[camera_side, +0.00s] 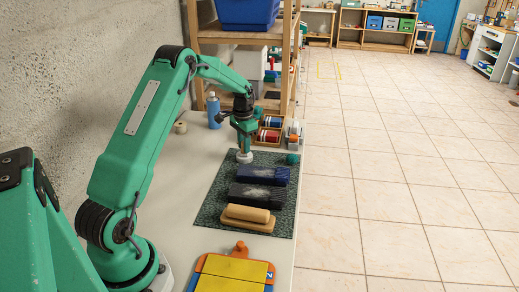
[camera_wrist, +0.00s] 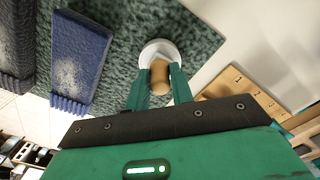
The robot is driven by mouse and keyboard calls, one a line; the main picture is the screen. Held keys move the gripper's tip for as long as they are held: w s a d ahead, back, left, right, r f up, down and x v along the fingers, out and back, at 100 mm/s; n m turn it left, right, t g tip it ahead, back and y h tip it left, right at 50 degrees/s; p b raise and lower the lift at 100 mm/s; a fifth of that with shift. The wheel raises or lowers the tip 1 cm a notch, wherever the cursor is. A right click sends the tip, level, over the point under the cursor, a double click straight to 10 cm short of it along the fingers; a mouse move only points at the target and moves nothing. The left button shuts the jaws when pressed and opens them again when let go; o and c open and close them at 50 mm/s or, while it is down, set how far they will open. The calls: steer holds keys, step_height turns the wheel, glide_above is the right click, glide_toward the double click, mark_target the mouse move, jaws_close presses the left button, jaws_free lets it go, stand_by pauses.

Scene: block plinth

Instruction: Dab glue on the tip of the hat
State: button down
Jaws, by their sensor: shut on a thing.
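My gripper (camera_side: 244,145) points straight down at the far left part of the dark green mat (camera_side: 211,205). In the wrist view its two fingers (camera_wrist: 157,88) are closed on a short tan, wooden-looking knob (camera_wrist: 159,76). A round white disc (camera_wrist: 151,49) sits at the far end of the knob. The white disc also shows under the fingers in the side view (camera_side: 244,157), at the mat; I cannot tell whether it touches. I cannot make out a hat or any glue in either view.
A dark blue block (camera_side: 264,175) with a pale smear, a black block (camera_side: 258,195) and a tan wooden-handled piece (camera_side: 246,214) lie on the mat. A small green ball (camera_side: 292,158) is right of my gripper. A wooden tray (camera_wrist: 250,92) and blue bottle (camera_side: 213,110) stand behind.

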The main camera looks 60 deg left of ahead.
steer(key=shift+r, duration=0.1)
steer(key=shift+r, duration=3.4)
steer(key=shift+d, duration=0.15)
steer(key=shift+d+r, duration=0.15)
steer(key=shift+d, duration=0.15)
steer(key=s+d+r, duration=0.3)
steer(key=d, duration=0.6)
steer(key=s+d+r, duration=0.2)
steer(key=d, duration=0.8)
steer(key=s+d+r, duration=0.3)
steer(key=d, duration=0.6)
steer(key=a+f, duration=0.3)
steer(key=a, duration=0.6)
steer(key=a+f, duration=0.3)
steer(key=a, duration=0.6)
steer(key=shift+w+a, duration=0.35)
steer(key=shift+f, duration=0.2)
